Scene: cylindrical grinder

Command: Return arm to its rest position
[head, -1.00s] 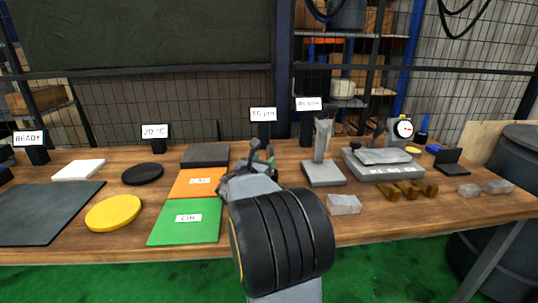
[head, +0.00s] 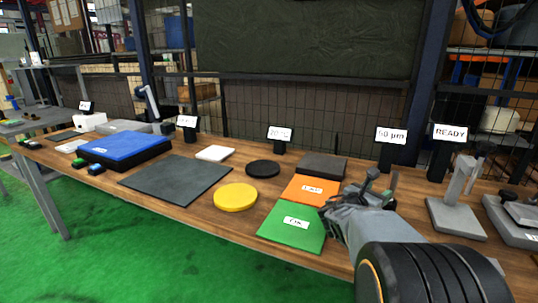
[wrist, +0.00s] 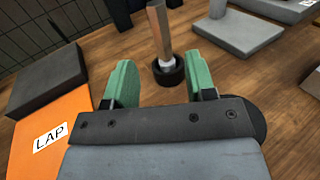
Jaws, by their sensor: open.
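My gripper (head: 380,188) is over the workbench (head: 195,210), just right of the orange mat. In the wrist view its two green fingers (wrist: 168,75) are spread apart with nothing gripped. A metal rod (wrist: 160,32) on a round black base (wrist: 168,72) stands upright beyond the gap between them. I cannot tell how far it is from the fingertips. My dark, ribbed wrist (head: 435,275) fills the lower right of the head view.
An orange mat (head: 312,190) marked LAP and a green mat (head: 293,225) lie left of my gripper. A dark block (head: 322,166) is behind them. A grey stand (head: 456,215) rises to the right. Signs reading 50 µm (head: 391,135) and READY (head: 450,132) stand behind.

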